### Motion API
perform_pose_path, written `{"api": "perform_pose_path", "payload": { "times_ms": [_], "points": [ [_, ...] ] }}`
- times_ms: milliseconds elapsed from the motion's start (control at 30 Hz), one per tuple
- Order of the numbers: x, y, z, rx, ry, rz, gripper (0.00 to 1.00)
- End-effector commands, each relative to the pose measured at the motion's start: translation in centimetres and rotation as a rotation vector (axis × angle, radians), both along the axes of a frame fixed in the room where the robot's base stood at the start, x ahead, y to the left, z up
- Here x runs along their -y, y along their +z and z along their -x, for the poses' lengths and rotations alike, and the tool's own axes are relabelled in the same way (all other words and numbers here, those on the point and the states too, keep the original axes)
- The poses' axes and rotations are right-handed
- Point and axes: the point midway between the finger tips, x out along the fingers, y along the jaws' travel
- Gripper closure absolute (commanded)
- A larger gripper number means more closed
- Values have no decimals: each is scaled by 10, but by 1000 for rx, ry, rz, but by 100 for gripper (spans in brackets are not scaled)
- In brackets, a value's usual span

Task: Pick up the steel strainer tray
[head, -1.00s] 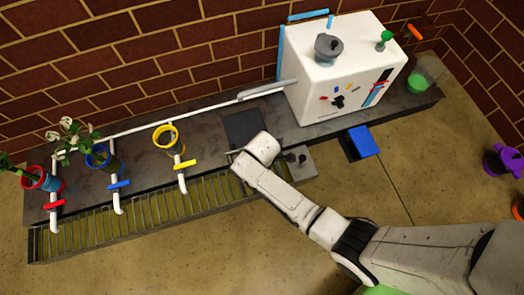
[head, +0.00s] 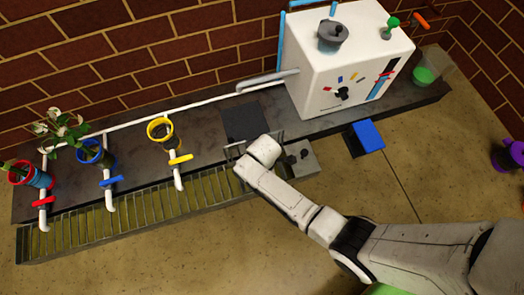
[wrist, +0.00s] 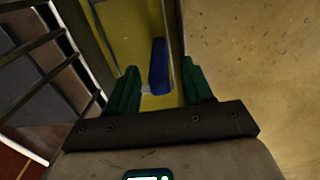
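A long slatted metal tray (head: 125,215), which looks like the steel strainer tray, runs along the counter's front edge. A small wire rack (head: 234,152) shows at its right end, partly hidden by my arm. In the wrist view, my gripper (wrist: 162,86) has its two green fingers apart. A blue bar (wrist: 158,66) shows in the gap beyond the fingertips, over a yellowish surface; I see no clear contact with it. Dark metal bars (wrist: 38,42) lie to the left of the fingers. In the head view my arm's end hides the fingers.
Red, blue (head: 92,152) and yellow (head: 160,130) pots stand on the dark counter (head: 205,130) behind taps with coloured handles. A white box-shaped machine (head: 335,75) stands at the right. The floor (head: 290,235) in front looks clear.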

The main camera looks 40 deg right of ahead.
Motion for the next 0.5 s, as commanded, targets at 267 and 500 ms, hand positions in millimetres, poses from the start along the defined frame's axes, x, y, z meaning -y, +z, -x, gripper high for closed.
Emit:
{"api": "perform_pose_path", "payload": {
  "times_ms": [267,500],
  "points": [
    [0,0,0,0,0,0,75],
    [0,0,0,0,0,0,98]
  ]
}}
